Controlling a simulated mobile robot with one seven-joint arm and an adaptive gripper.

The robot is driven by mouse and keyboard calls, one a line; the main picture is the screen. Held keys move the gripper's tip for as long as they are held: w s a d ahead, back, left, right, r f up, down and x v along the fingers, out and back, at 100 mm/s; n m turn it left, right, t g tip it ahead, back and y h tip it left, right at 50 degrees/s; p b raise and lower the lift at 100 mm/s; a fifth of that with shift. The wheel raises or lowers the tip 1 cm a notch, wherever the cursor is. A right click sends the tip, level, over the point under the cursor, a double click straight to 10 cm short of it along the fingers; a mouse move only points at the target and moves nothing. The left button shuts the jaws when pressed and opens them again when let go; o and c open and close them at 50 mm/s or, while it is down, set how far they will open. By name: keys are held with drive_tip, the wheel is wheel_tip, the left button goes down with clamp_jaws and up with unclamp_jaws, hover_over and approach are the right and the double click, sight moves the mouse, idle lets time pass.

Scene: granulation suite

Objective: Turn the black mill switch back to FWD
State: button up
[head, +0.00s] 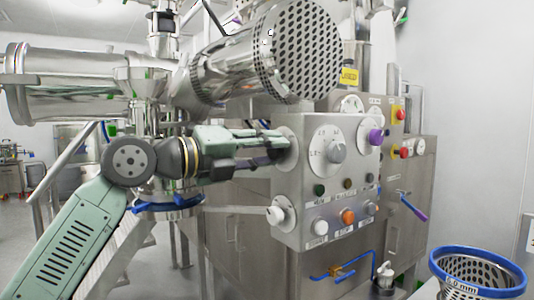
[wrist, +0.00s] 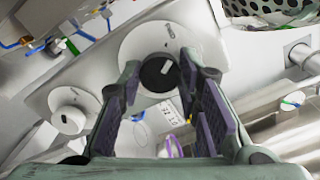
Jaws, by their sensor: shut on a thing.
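The black mill switch (wrist: 151,75) is a round dark knob with a white pointer mark, set on a pale round dial plate (wrist: 138,44) in the wrist view. My gripper (wrist: 160,77) has its two purple-padded fingers on either side of the knob, closed on it. In the head view my gripper (head: 284,144) reaches from the left to the side face of the steel control box (head: 302,232). I cannot read the dial's lettering or which position the pointer marks.
A white knob (head: 280,213) sits on the same side face, below my gripper. The front face carries a grey dial knob (head: 336,152), a purple knob (head: 375,137) and several buttons. A perforated steel cylinder (head: 308,50) hangs close above. A blue-rimmed sieve (head: 478,258) stands at lower right.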

drive_tip(key=shift+r+n, duration=0.1)
drive_tip(key=shift+n, duration=1.1)
drive_tip(key=o, duration=1.1)
drive_tip(key=shift+o, duration=0.2)
drive_tip(key=v, duration=1.2)
